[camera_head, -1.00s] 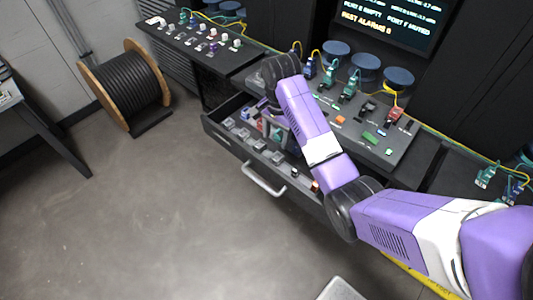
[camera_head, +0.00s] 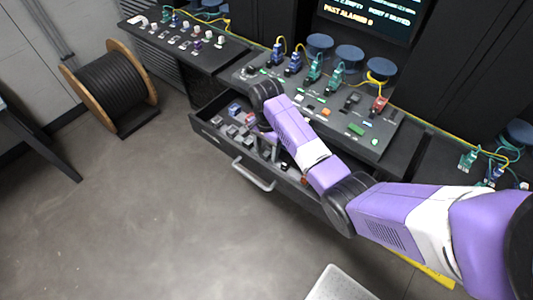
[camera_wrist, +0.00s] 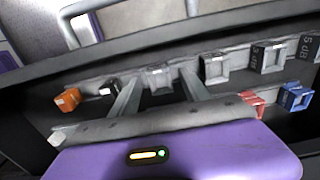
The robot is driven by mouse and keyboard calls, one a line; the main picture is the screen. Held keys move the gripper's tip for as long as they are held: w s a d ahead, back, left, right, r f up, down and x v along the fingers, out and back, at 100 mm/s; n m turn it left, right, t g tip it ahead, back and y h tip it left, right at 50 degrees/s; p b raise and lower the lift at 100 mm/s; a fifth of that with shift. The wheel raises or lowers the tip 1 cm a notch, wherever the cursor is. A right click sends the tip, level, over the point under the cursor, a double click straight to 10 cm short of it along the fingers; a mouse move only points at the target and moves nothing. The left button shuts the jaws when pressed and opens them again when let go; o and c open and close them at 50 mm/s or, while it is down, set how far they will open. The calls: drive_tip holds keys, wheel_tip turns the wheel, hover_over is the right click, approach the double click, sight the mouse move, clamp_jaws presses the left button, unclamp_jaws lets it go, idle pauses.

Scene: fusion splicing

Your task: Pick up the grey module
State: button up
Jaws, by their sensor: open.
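Several grey modules lie in the open drawer (camera_head: 210,138). In the wrist view, one small grey module (camera_wrist: 158,78) sits between and just beyond the tips of my gripper (camera_wrist: 158,84). The fingers are open and apart, with nothing held. Farther right are another grey module (camera_wrist: 214,68) and a grey square-framed one (camera_wrist: 270,58). In the head view, grey modules (camera_head: 232,130) show left of my gripper (camera_head: 268,150), which is down in the drawer and partly hidden by my arm.
An orange module (camera_wrist: 67,99) and a black one (camera_wrist: 109,88) lie to the left, and red (camera_wrist: 252,104) and blue (camera_wrist: 295,96) ones to the right. The drawer's front wall and handle (camera_head: 252,175) are close. Above is a worktop (camera_head: 400,130) with connectors.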

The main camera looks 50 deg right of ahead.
drive_tip(key=shift+c, duration=0.4)
drive_tip(key=c, duration=1.1)
clamp_jaws()
drive_tip(key=shift+r, duration=0.1)
